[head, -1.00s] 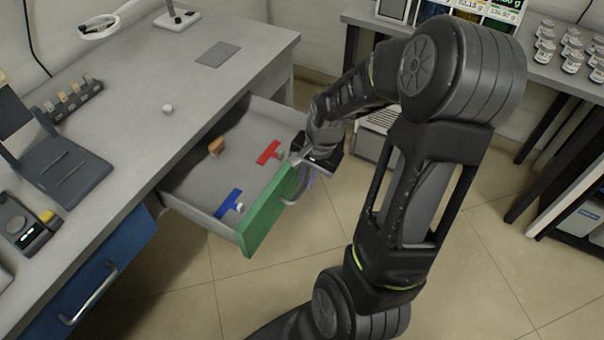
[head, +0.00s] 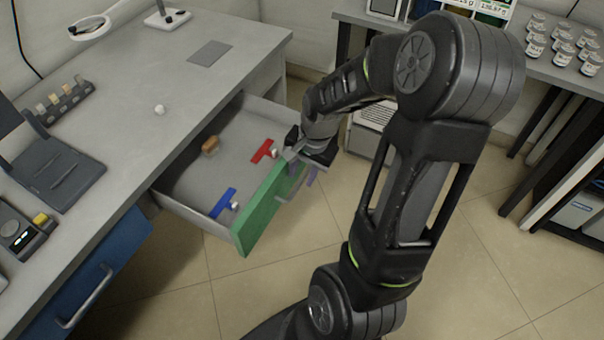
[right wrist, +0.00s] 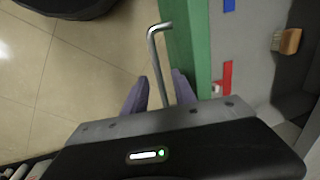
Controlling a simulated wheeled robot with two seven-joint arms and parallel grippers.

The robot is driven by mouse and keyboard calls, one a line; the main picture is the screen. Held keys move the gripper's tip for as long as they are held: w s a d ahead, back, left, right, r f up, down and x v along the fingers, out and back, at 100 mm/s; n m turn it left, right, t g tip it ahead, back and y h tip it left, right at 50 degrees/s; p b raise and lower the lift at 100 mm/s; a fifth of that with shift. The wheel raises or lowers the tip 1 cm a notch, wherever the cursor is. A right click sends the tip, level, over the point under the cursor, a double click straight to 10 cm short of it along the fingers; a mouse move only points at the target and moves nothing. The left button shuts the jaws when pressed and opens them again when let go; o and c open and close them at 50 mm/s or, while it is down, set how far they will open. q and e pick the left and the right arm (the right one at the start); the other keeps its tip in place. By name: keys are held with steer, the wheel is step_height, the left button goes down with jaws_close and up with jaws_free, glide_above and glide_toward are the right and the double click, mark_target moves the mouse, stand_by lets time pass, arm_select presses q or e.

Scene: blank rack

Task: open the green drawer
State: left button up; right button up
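The green drawer (head: 262,212) stands well out from under the desk, with its grey inside showing. Its metal handle (head: 287,197) is on the outer side of the green front. In the right wrist view the handle (right wrist: 157,60) runs between the two purple fingers of my right gripper (right wrist: 160,85). A small gap shows on each side of the bar, so the gripper is open around it. In the head view my right gripper (head: 303,176) is at the far end of the green front, partly hidden by its own wrist. My left gripper is not in view.
The drawer holds a red piece (head: 263,151), a blue piece (head: 222,203) and a brown block (head: 211,145). Open floor (head: 285,285) lies before the green front.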

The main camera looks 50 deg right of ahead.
step_height(320, 180, up, 7)
steer(key=s, duration=0.1)
steer(key=shift+d+f+p, duration=0.15)
steer(key=shift+p, duration=0.2)
steer(key=shift+s, duration=0.15)
